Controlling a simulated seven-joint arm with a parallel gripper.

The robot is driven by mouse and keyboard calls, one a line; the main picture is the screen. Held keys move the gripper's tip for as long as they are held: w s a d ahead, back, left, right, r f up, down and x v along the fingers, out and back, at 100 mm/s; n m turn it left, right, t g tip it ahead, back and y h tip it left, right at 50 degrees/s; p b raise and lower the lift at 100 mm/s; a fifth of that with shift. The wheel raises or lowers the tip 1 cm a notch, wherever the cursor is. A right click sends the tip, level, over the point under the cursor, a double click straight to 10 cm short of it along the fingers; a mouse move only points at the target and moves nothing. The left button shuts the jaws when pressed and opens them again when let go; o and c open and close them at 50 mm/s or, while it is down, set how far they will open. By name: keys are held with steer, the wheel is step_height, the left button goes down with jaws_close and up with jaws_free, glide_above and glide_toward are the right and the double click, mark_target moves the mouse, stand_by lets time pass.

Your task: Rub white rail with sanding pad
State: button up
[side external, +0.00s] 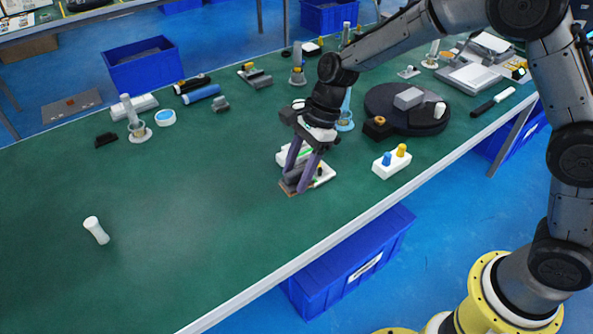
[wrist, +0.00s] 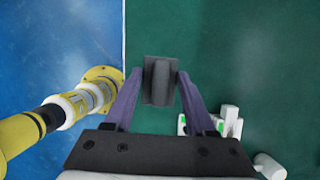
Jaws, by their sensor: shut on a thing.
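My gripper (side external: 303,183) has its purple fingers closed around a dark grey block with a brown underside, which looks like the sanding pad (side external: 290,181). In the wrist view the pad (wrist: 158,82) sits between the two fingertips (wrist: 157,88). The pad is low over the green table; I cannot tell whether it touches it. A white piece, likely the white rail (side external: 325,174), lies just behind and beside the fingers, partly hidden by them. In the wrist view a white piece with green marks (wrist: 231,122) shows right of the right finger, apart from the pad.
A white block with blue and yellow knobs (side external: 391,166) stands to the right, near the table's front edge. A black round plate (side external: 388,98) lies behind it. A white cylinder (side external: 96,230) lies at left front. The green table (side external: 180,240) is mostly clear at left.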

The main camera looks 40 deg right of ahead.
steer(key=shift+w+m, duration=0.1)
steer(key=shift+m, duration=0.3)
steer(key=shift+c, duration=0.2)
steer(key=w+d+r+m+t, duration=0.25)
steer(key=w+m, duration=0.25)
steer(key=w, duration=0.4)
steer(key=m+h, duration=0.2)
steer(key=m, duration=0.1)
glide_above(283, 152)
steer(key=d, duration=0.1)
steer(key=shift+t, duration=0.25)
steer(key=shift+s+f, duration=0.15)
steer(key=shift+f, duration=1.55)
steer(key=shift+s+f, duration=0.15)
steer(key=shift+f, duration=1.5)
steer(key=shift+s+f, duration=0.15)
steer(key=shift+f, duration=1.55)
steer(key=shift+d+f, duration=0.4)
steer(key=shift+f, duration=0.25)
steer(key=shift+c, duration=0.6)
steer(key=shift+d+f, duration=0.1)
steer(key=shift+d, duration=3.6)
steer(key=a, duration=0.8)
steer(key=shift+a+r, duration=0.15)
steer(key=shift+r, duration=0.05)
step_height(283, 152, up, 8)
steer(key=shift+f, duration=0.1)
